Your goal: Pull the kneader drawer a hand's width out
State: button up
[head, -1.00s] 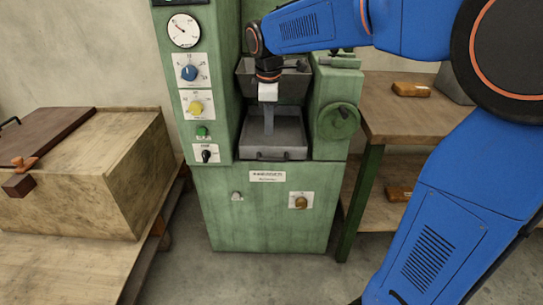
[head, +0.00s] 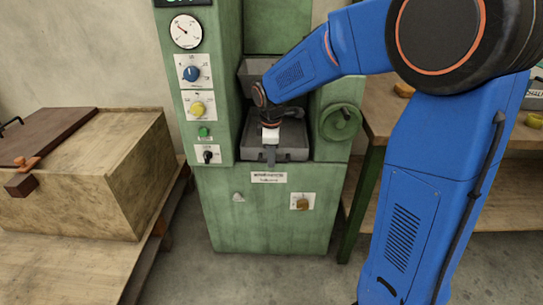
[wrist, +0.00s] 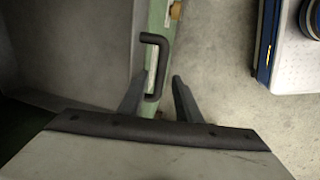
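The kneader drawer (head: 295,138) is a grey metal tray in the recess of the green machine, level with its front. Its black handle (wrist: 164,55) shows in the wrist view as a U-shaped bar at the drawer's front edge. In the head view the handle is hidden behind my gripper. My gripper (head: 270,157) points down at the drawer's front edge. In the wrist view my gripper (wrist: 160,82) is open, and the handle's near end appears between its two fingers. I cannot tell whether a finger touches it.
The green machine (head: 225,215) has a dial panel at left and a round handwheel (head: 340,122) to the right of the drawer. A wooden box (head: 135,165) stands on a bench at left. A wooden table (head: 380,110) stands at right. The floor in front is bare.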

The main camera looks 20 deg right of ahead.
jog(key=shift+f, duration=0.1)
grip_shut()
jog(key=s+a, duration=0.2)
jog(key=s, duration=0.6)
jog(key=shift+a, duration=0.3)
grip_release()
jog(key=s+a+r, duration=0.1)
jog(key=s+r, duration=0.2)
jog(key=r, duration=1.4)
jog(key=shift+s, duration=0.15)
jog(key=shift+r, duration=0.1)
